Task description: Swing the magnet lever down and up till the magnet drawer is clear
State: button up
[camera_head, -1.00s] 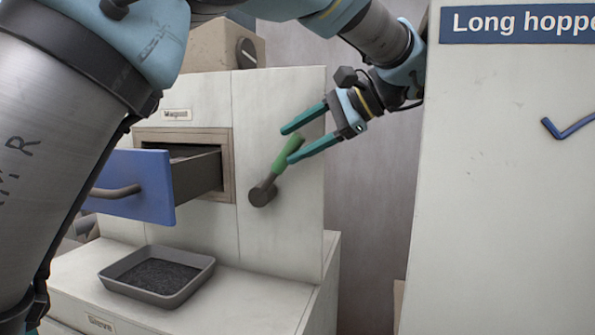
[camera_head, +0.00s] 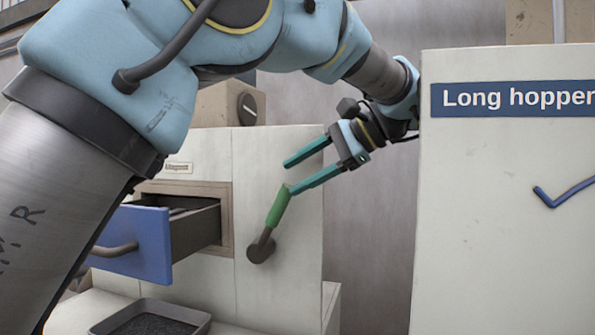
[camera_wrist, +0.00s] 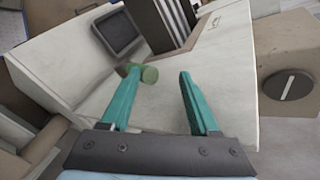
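The magnet lever has a green grip (camera_head: 277,208) and a dark pivot (camera_head: 261,249) on the pale machine front. It points up, leaning slightly right. My gripper (camera_head: 290,177) is open and empty, its lower fingertip at the top of the grip. In the wrist view, the grip's round end (camera_wrist: 150,75) is close by the left finger of my gripper (camera_wrist: 159,71); I cannot tell whether they touch. The magnet drawer (camera_head: 130,241) with its blue front is pulled out.
A grey tray (camera_head: 203,321) holding dark grains sits below the drawer and is cut off by the frame. A box with a round knob (camera_head: 247,108) stands on the machine. The "Long hopper" cabinet (camera_head: 480,240) with a blue handle stands close on the right.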

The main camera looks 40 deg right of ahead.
jog(key=shift+s+d+r+p, duration=0.25)
jog(key=shift+s+r+p, duration=0.25)
jog(key=shift+r+p, duration=0.8)
jog(key=shift+s+d+r+p, duration=0.25)
jog(key=shift+s+r+p, duration=0.25)
jog(key=shift+r+p, duration=0.8)
jog(key=shift+s+d+r+p, duration=0.25)
jog(key=shift+s+r+p, duration=0.25)
jog(key=shift+r+p, duration=0.8)
jog(key=shift+s+d+r+p, duration=0.25)
jog(key=shift+s+r+p, duration=0.2)
jog(key=shift+r, duration=0.3)
jog(key=shift+c, duration=0.2)
